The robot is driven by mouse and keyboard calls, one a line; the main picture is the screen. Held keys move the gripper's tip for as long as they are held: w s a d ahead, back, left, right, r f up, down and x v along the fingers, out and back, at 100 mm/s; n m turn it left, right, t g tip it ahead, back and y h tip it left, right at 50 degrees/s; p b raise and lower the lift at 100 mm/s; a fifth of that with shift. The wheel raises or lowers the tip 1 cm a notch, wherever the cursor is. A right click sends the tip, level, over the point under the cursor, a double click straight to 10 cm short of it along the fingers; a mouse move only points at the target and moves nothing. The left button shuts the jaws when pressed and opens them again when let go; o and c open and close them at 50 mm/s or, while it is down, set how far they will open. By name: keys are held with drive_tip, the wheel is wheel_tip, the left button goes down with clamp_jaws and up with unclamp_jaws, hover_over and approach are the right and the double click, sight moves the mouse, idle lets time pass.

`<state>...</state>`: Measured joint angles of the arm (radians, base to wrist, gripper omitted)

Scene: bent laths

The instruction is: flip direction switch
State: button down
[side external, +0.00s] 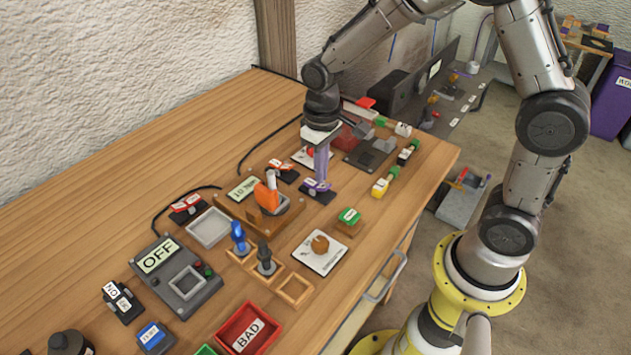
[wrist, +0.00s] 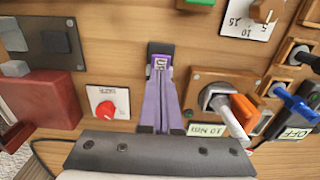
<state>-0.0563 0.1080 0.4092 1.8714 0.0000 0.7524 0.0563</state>
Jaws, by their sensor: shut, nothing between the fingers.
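A small black and purple switch (side external: 318,192) with a white label sits on the wooden bench, directly under my gripper. It also shows at the top middle of the wrist view (wrist: 160,50), its label only partly readable. I cannot read the word "direction" on any control. My gripper (side external: 320,178) has purple fingers and points down. The fingers are shut with nothing between them, and their tips (wrist: 160,78) are at or just above this switch; I cannot tell whether they touch it. The fingers hide part of the switch.
Left of the switch in the side view, an orange lever unit (side external: 268,198) stands on a wooden block. A white dial plate (side external: 320,252) and a green button (side external: 349,216) are in front. A grey OFF box (side external: 175,277) and a red BAD tray (side external: 247,333) lie nearer. Bare bench lies along the wall.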

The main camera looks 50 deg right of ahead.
drive_tip(key=shift+f, duration=1)
idle(0.5)
drive_tip(key=shift+r, duration=3.55)
wheel_tip(320, 180, up, 6)
drive_tip(key=t, duration=0.2)
hover_over(321, 186)
drive_tip(key=s, duration=0.1)
drive_tip(key=s+d+r+t, duration=0.1)
drive_tip(key=s+r+t, duration=0.1)
drive_tip(key=s+r, duration=0.3)
drive_tip(key=s+d+t, duration=0.1)
drive_tip(key=s, duration=1.2)
drive_tip(key=shift+f+t, duration=0.3)
drive_tip(key=shift+f, duration=0.05)
